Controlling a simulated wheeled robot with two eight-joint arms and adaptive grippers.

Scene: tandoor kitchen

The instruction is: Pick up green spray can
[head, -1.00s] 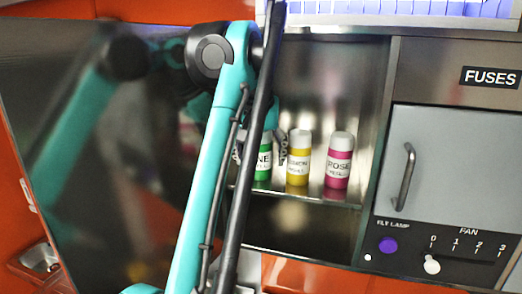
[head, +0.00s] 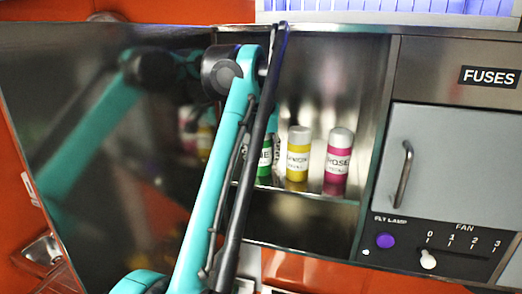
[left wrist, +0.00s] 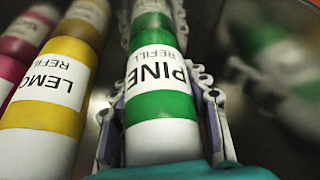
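The green spray can (head: 265,159), with a white cap and a PINE label, stands on the cabinet shelf, partly hidden behind my left arm in the head view. In the left wrist view the same can (left wrist: 163,108) fills the space between the two fingers of my left gripper (left wrist: 163,100). The fingers lie close along both of its sides and look shut on it. The can appears upright, and no lift off the shelf shows. In the head view the left gripper is mostly hidden behind its arm. My right gripper is not in view.
A yellow can (head: 298,155) stands just right of the green one, and a pink can (head: 338,162) further right. The shiny cabinet door (head: 110,160) is close on the left and mirrors my arm. The fuse panel (head: 440,150) is to the right.

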